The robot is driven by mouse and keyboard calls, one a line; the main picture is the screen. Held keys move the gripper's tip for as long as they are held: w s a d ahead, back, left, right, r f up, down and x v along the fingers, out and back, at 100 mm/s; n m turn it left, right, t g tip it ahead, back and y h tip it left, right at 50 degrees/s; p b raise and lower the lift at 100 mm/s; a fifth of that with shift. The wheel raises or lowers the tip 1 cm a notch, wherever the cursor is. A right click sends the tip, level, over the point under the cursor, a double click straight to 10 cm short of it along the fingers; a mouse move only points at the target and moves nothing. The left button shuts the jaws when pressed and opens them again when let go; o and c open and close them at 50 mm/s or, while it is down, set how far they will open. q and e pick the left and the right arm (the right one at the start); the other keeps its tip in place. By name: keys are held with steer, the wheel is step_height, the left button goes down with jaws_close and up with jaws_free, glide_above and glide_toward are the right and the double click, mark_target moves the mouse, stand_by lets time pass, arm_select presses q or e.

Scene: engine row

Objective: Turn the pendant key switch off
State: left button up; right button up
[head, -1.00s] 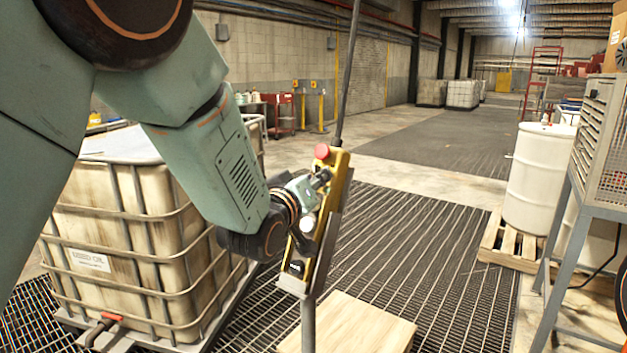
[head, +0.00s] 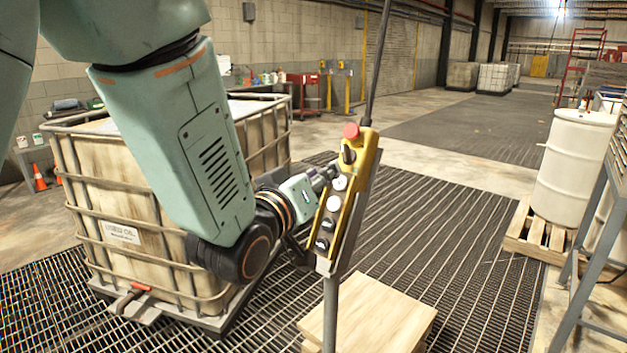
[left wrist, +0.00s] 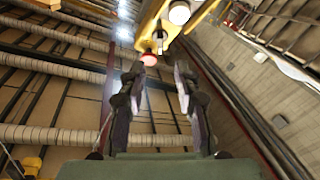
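The yellow pendant (head: 352,200) hangs tilted in front of me in the head view. It has a red mushroom button (head: 351,131) at its top. A black knob, apparently the key switch (head: 347,155), sits just below the red button, with white and black buttons lower down. My left gripper (head: 328,174) is at the pendant's left edge, close to the knob; contact cannot be told. In the left wrist view, my left gripper (left wrist: 158,72) has its fingers apart with a gap between them. The red button (left wrist: 148,58) shows near its fingertips. My right gripper is out of view.
A caged used-oil tank (head: 165,190) stands at the left behind my arm. A wooden box (head: 372,312) is below the pendant on the grated floor. A white drum (head: 575,165) on a pallet (head: 535,240) stands at the right, beside a grey metal stand.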

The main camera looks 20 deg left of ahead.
arm_select(q)
steer(key=shift+s+a, duration=0.1)
steer(key=shift+s, duration=0.85)
steer(key=s+a+f+m+g+y+b, duration=0.1)
steer(key=s+f+g+b, duration=0.15)
steer(key=f, duration=0.85)
steer(key=s+a+f+m+g+b, duration=0.15)
steer(key=s+f+g, duration=0.25)
steer(key=f, duration=0.6)
steer(key=s+f+m+g+y+b, duration=0.1)
steer(key=s+f+m+g+b, duration=0.15)
steer(key=f, duration=0.85)
steer(key=s+f+n+g+b, duration=0.1)
steer(key=s+f+g+b, duration=0.5)
steer(key=s+f, duration=1.9)
steer(key=s+g, duration=0.1)
steer(key=g, duration=0.2)
steer(key=shift+a+f+b, duration=0.3)
steer(key=shift+a, duration=0.1)
